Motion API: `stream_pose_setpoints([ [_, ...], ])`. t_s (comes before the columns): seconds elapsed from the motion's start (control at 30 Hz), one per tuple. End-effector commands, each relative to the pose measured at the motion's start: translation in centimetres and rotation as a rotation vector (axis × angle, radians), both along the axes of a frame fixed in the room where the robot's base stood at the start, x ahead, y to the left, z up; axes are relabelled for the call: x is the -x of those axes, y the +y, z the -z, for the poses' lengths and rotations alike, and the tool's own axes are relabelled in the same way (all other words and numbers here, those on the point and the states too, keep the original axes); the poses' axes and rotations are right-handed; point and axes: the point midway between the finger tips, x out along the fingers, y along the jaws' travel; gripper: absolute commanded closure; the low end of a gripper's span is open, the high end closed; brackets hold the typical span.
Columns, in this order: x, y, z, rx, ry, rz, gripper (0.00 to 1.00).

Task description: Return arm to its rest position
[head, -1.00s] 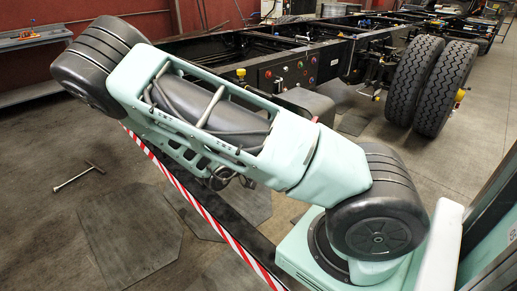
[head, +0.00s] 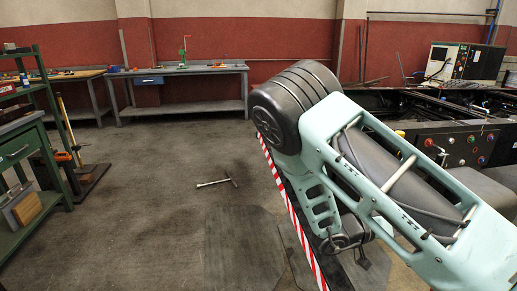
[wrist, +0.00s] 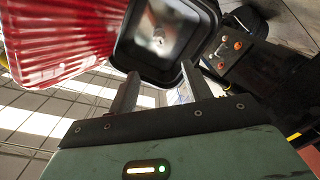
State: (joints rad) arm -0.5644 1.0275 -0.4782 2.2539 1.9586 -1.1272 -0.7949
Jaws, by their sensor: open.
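My gripper (wrist: 160,95) shows in the wrist view with its two fingers apart and nothing visible between them. Beyond the fingertips is a dark square-rimmed thing (wrist: 122,45) with a pale inside; I cannot tell what it is or how far off. In the head view my mint-green arm runs from the lower right up to a dark ribbed joint near the middle. The gripper itself is hidden in the head view.
The chassis (head: 460,140) with its button panel stands at the right. A red-and-white striped strip (head: 293,215) runs along the floor beside my arm. A cross-shaped wrench (head: 217,183) lies on open floor. A workbench (head: 185,72) stands at the back, a green cart (head: 25,150) at the left.

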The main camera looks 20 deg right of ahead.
Motion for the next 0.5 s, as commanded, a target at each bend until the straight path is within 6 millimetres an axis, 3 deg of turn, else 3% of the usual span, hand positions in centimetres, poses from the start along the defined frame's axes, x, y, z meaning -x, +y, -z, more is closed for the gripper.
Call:
stream_pose_setpoints([
  [0.13,-1.3,0.9,0.6,-0.097,-0.021,-0.065,0.51],
  [0.23,-3.9,3.9,2.0,-0.307,-0.056,-0.203,0.51],
  [0.37,-7.5,12.0,3.0,-0.694,-0.086,-0.451,0.51],
  [0.4,-8.0,14.9,2.9,-0.807,-0.083,-0.523,0.51],
  [0.5,-8.1,22.0,1.4,-1.059,-0.043,-0.690,0.51],
])
